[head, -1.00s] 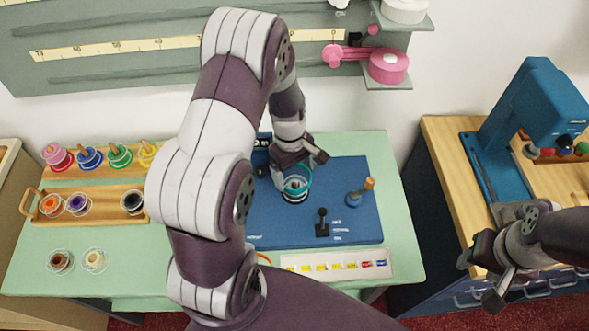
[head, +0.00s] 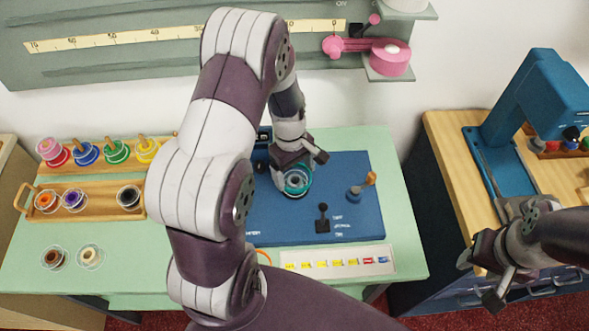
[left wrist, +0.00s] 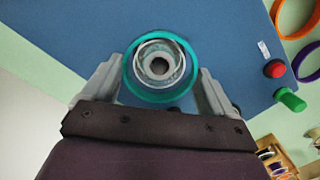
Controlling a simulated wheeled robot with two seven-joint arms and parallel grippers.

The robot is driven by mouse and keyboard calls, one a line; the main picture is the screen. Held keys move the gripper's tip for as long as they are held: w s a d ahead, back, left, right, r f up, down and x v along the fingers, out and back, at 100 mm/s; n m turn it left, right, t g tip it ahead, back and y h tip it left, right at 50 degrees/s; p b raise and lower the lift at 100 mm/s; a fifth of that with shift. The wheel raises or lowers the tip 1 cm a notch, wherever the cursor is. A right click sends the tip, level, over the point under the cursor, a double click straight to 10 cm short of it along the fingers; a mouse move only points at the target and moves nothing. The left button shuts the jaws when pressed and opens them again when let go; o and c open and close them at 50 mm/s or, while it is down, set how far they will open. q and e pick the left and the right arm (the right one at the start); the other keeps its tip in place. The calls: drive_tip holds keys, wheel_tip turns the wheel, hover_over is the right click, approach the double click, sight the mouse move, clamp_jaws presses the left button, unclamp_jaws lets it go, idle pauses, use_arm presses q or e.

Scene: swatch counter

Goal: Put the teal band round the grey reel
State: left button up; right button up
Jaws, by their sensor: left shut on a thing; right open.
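The teal band (left wrist: 161,98) is a ring between the two fingers of my left gripper (left wrist: 160,88) in the left wrist view. The grey reel (left wrist: 146,53) stands inside the ring, roughly centred, with a dark hole in its middle. In the head view my left gripper (head: 292,180) is low over the blue board, shut on the band. The band circles the reel (head: 296,181) there too; I cannot tell whether it rests on the board. My right gripper (head: 478,281) is open and empty at the right bench's front edge.
A wooden tray (head: 102,210) of reels and several colourful pegged spools stand at the left. Orange (left wrist: 276,18) and purple rings lie beside the board in the left wrist view.

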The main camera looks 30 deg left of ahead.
use_arm(q)
drive_tip(key=shift+f+b, duration=0.35)
drive_tip(key=shift+f, duration=0.4)
idle(0.5)
drive_tip(key=o, duration=0.8)
wheel_tip(320, 180, up, 7)
drive_tip(key=p, duration=0.7)
drive_tip(key=shift+r, duration=0.15)
